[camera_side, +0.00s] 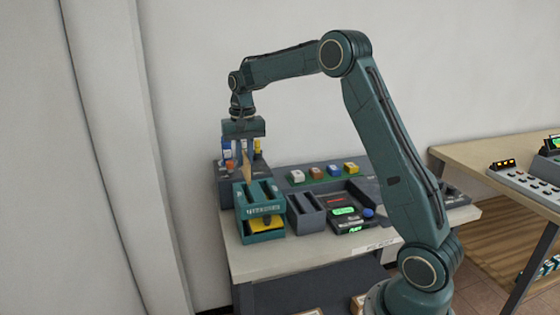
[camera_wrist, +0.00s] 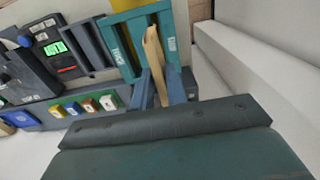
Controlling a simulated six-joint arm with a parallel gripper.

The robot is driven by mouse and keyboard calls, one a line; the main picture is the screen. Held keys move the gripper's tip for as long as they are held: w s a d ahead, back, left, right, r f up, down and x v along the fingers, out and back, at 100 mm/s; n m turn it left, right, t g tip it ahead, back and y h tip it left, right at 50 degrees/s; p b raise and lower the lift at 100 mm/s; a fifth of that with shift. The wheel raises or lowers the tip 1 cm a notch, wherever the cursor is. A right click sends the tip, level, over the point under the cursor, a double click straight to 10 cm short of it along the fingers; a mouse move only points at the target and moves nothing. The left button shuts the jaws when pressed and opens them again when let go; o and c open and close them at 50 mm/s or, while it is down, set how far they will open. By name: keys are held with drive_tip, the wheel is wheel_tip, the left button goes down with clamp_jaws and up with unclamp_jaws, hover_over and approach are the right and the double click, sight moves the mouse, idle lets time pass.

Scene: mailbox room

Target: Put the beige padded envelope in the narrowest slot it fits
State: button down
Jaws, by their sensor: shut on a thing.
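The beige padded envelope (camera_wrist: 153,58) is held edge-on between the two fingers of my gripper (camera_wrist: 164,88) in the wrist view. In the side view the envelope (camera_side: 246,166) hangs below my gripper (camera_side: 244,148), upright and slightly tilted, over the teal slotted rack (camera_side: 262,224). The same teal rack (camera_wrist: 170,22) is beyond the envelope in the wrist view, and the envelope's far end overlaps it in the picture. I cannot tell whether that end is inside a slot. Slot widths are hard to compare from here.
A grey slotted holder (camera_side: 306,218) stands right of the teal rack. A device with a green display (camera_side: 348,212) is farther right. Several coloured blocks (camera_side: 316,173) line the back. A dark holder with bottles (camera_side: 228,170) stands behind the rack. A wall is close on the left.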

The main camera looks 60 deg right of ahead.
drive_tip(key=shift+f, duration=0.1)
drive_tip(key=shift+f, duration=2)
drive_tip(key=shift+f, duration=0.95)
idle(1.0)
drive_tip(key=shift+r, duration=1.4)
drive_tip(key=shift+f, duration=0.15)
drive_tip(key=shift+f, duration=0.3)
drive_tip(key=shift+f, duration=1.05)
idle(1.1)
